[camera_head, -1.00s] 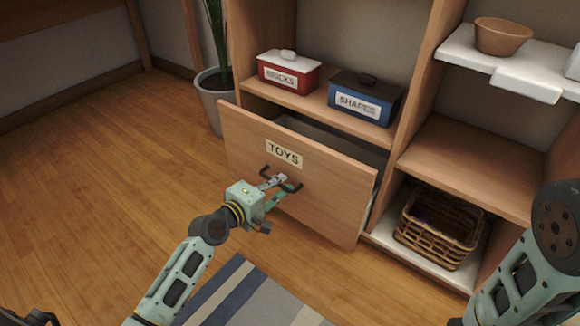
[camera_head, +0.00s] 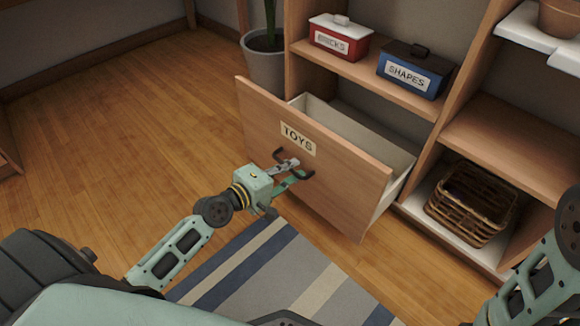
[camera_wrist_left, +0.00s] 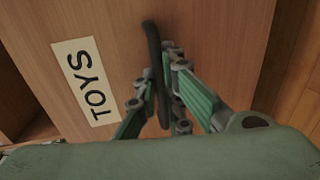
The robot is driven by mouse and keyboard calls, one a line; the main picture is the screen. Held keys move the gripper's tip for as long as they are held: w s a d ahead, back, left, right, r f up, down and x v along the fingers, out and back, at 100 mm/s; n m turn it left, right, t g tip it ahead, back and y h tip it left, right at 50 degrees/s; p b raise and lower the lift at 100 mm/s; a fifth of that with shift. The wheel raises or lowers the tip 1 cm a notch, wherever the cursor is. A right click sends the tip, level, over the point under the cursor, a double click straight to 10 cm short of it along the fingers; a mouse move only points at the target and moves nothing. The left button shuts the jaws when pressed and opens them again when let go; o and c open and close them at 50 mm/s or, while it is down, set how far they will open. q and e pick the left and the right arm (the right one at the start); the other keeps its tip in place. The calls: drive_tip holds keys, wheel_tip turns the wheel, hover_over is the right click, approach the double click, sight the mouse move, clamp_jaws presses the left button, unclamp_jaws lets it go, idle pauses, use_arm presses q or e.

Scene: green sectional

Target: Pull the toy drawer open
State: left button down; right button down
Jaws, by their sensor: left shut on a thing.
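The toy drawer (camera_head: 345,178) is a wooden front labelled TOYS, pulled well out of the shelf unit. Its pale inside shows behind the front, and the part I can see looks empty. My left gripper (camera_head: 291,172) is shut on the dark bar handle (camera_head: 307,167) below the label. In the left wrist view the fingers (camera_wrist_left: 165,95) close around the handle (camera_wrist_left: 154,60), with the TOYS label (camera_wrist_left: 88,82) to the left. My right arm shows at the right edge, but its gripper is out of view.
A red BRICKS box (camera_head: 338,38) and a blue SHAPES box (camera_head: 415,70) stand on the shelf above the drawer. A wicker basket (camera_head: 472,203) sits in the lower right bay. A potted plant (camera_head: 265,62) stands left of the unit. A striped rug (camera_head: 270,270) lies in front.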

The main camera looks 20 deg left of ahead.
use_arm(q)
drive_tip(key=c, duration=2.1)
unclamp_jaws()
drive_tip(key=shift+v, duration=5.95)
